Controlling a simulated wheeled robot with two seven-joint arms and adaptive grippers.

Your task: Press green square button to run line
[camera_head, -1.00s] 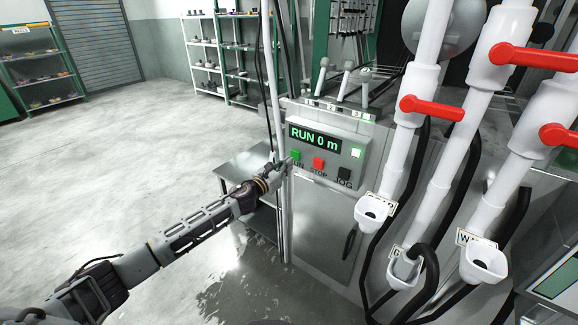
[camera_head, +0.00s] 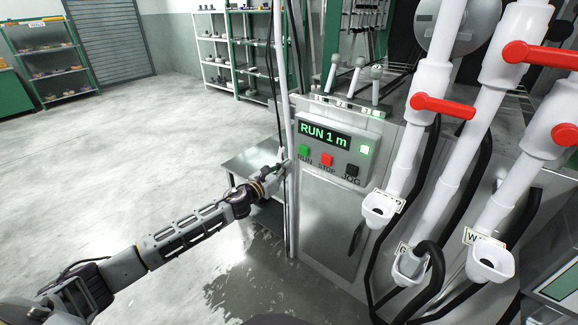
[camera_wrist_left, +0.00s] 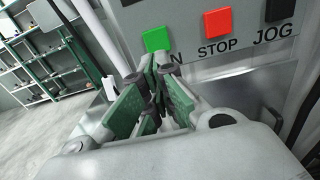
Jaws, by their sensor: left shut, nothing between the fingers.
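The green square RUN button (camera_head: 304,150) is on the grey control panel (camera_head: 336,160), left of the red STOP button (camera_head: 327,159) and the black JOG button (camera_head: 351,171). The display (camera_head: 323,135) reads "RUN 1 m" and a green-white lamp (camera_head: 364,149) is lit. My left gripper (camera_head: 284,164) is shut and empty, just below and left of the green button, apart from it. In the left wrist view the closed fingers (camera_wrist_left: 160,62) lie just below the green button (camera_wrist_left: 157,39). My right gripper is not in view.
A white vertical post (camera_head: 283,90) stands left of the panel. White pipes with red handles (camera_head: 442,106) and funnels (camera_head: 378,208) stand to the right. Levers (camera_head: 355,78) are above the panel. A metal side table (camera_head: 252,157) is behind my left arm. Open floor lies left.

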